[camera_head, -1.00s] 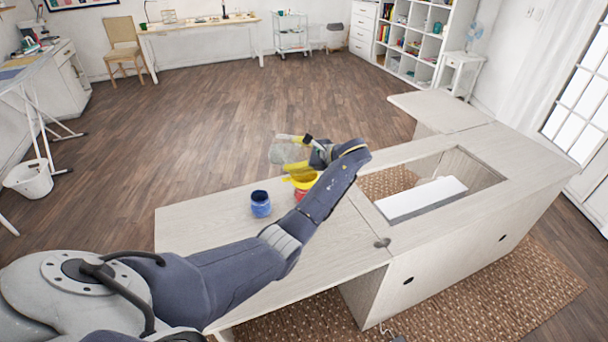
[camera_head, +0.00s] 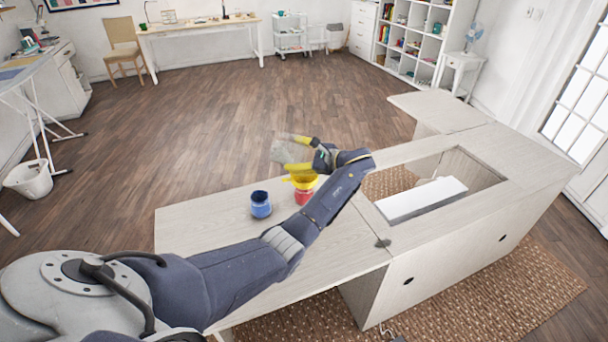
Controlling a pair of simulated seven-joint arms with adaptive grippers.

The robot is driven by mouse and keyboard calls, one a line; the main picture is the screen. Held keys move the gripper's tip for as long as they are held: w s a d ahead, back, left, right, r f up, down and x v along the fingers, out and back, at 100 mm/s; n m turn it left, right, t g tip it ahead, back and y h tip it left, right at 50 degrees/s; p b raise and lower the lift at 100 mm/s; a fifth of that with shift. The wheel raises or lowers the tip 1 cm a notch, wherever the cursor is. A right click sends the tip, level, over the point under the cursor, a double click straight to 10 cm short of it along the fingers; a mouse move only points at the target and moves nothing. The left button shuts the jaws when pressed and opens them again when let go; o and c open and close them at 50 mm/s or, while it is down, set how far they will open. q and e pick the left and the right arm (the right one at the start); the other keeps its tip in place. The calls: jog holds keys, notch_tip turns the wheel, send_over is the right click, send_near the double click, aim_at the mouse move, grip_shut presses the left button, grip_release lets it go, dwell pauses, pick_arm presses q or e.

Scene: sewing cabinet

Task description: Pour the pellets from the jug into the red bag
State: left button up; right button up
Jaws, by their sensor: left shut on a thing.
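My left gripper (camera_head: 308,154) is shut on the clear jug (camera_head: 283,150) and holds it tilted above the cabinet top, over the yellow funnel. The yellow funnel (camera_head: 300,181) sits in the mouth of the red bag (camera_head: 303,196). The red bag stands on the cabinet's left leaf, partly hidden behind my left arm. A blue bag (camera_head: 261,206) stands on the same leaf to the left. I cannot make out pellets in the jug or falling from it. My right gripper is not in view.
The pale cabinet top (camera_head: 200,226) has bare room left of the blue bag. An opening with a white panel (camera_head: 420,199) lies to the right. A white bin (camera_head: 30,180) stands on the floor at the far left.

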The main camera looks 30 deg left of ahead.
pick_arm(q)
jog(key=shift+d+r+y, duration=0.15)
jog(key=shift+d+y, duration=0.15)
jog(key=shift+y, duration=0.3)
jog(key=shift+w+d+f+m+y, duration=0.2)
jog(key=shift+d+f+m+y, duration=0.1)
jog(key=shift+d+f+y, duration=0.4)
dwell(1.9)
jog(key=shift+d+r+y+b, duration=0.1)
jog(key=shift+r+y+b, duration=0.05)
jog(key=shift+y+b, duration=0.55)
dwell(1.3)
jog(key=shift+a+h, duration=0.4)
jog(key=shift+h, duration=0.1)
jog(key=shift+s+a+r+h, duration=0.1)
jog(key=shift+a+r+h, duration=0.35)
jog(key=shift+h, duration=0.35)
jog(key=shift+s+a+r+h, duration=0.1)
jog(key=shift+h, duration=0.3)
jog(key=shift+a+h, duration=0.1)
jog(key=shift+h, duration=0.2)
jog(key=shift+a+n, duration=0.1)
jog(key=shift+n, duration=0.3)
